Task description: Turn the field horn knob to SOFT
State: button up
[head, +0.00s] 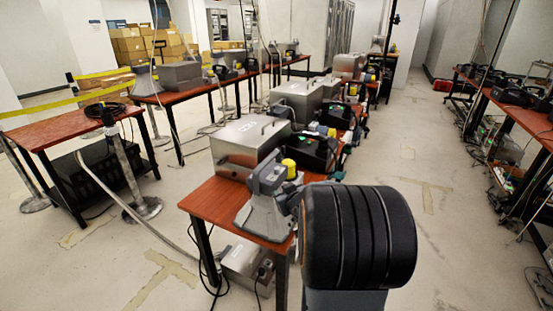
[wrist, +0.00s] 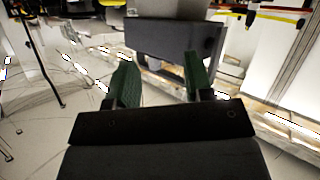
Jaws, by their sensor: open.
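A grey horn-shaped device (head: 263,215), which looks like the field horn, stands on the near end of the red-brown table. A yellow cap (head: 290,168) shows just behind its upper part. I cannot make out a knob or any SOFT marking. In the wrist view my gripper (wrist: 160,82) is open, its two green-padded fingers apart with nothing held between them. A dark grey block (wrist: 175,38) shows beyond the fingertips; I cannot tell what it is, or whether the fingers touch it. In the head view the gripper is not seen.
The table (head: 207,198) also holds a silver metal case (head: 245,143) and a black case (head: 315,150) behind the horn. A grey box (head: 247,265) and cables lie on the floor below. More equipment tables stand left and right. The right-hand aisle floor is clear.

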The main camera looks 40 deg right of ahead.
aim_at(279, 170)
jog(key=s+d+r+n+t+y+p, duration=0.2)
jog(key=s+d+r+t+y+p, duration=0.1)
jog(key=s+d+t+y, duration=0.15)
jog(key=shift+t+y, duration=0.25)
jog(key=w, duration=0.9)
jog(key=w+a+p, duration=0.1)
jog(key=w, duration=0.4)
jog(key=shift+w, duration=0.1)
grip_shut()
